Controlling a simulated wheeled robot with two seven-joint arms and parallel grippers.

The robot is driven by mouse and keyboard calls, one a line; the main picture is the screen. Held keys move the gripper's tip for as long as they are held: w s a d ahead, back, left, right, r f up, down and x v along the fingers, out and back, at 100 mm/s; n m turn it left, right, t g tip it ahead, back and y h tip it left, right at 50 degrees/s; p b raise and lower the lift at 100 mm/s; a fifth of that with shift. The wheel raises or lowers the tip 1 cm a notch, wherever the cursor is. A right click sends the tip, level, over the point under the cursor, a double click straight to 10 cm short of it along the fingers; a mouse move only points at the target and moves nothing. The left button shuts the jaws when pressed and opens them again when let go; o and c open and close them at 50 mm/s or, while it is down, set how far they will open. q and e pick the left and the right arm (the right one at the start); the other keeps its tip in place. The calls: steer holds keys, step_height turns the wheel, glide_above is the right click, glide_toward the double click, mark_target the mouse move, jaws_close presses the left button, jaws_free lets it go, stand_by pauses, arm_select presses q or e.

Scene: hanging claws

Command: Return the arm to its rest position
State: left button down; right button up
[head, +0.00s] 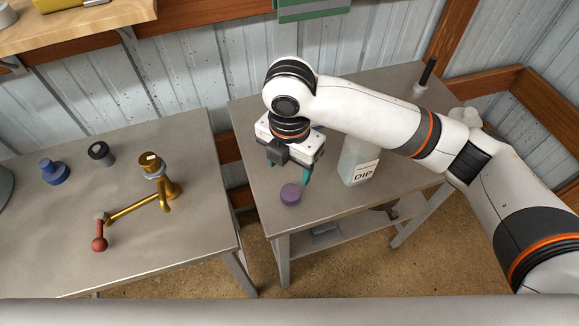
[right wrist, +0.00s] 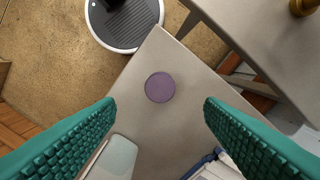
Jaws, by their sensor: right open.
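My right gripper (head: 288,170) hangs over the right-hand table in the head view, pointing down. Its teal fingers are wide apart and empty, and they show in the right wrist view (right wrist: 160,122). A purple round disc (head: 291,194) lies on the table near its front left corner, just below and in front of the fingers. In the right wrist view the disc (right wrist: 160,87) is between the fingers' lines but apart from them. My right arm stretches in from the right, bent at the elbow. My left gripper is not in view.
A translucent bottle labelled DIP (head: 359,162) stands right of the gripper, partly behind my arm. A dark-handled item (head: 424,80) stands at the back. The left table (head: 60,225) holds a brass fixture (head: 158,182) with a red-ended arm, a blue knob (head: 54,172) and a black knob (head: 101,153).

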steer(key=shift+f, duration=0.1)
stand_by(0.3)
steer(key=s+a+f+m+t+y, duration=0.15)
steer(key=s+f+m+y, duration=0.35)
steer(key=m, duration=0.5)
steer(key=s+d+f+m+t+h, duration=0.1)
steer(key=s+d+f+m+h, duration=0.2)
steer(key=d+m, duration=0.35)
steer(key=s+d+f+m, duration=0.3)
steer(key=s+d+m, duration=0.15)
steer(key=d, duration=0.35)
steer(key=s+d+f+m+t+h, duration=0.1)
steer(key=s+d+f+m+h, duration=0.15)
steer(key=d+m, duration=0.45)
step_height(320, 180, down, 25)
steer(key=s+n+g, duration=0.1)
steer(key=s, duration=0.1)
steer(key=s+d+f+g, duration=0.1)
steer(key=s+d+f, duration=0.2)
steer(key=s+f, duration=1.3)
steer(key=shift+s+f, duration=0.25)
steer(key=shift+f, duration=0.45)
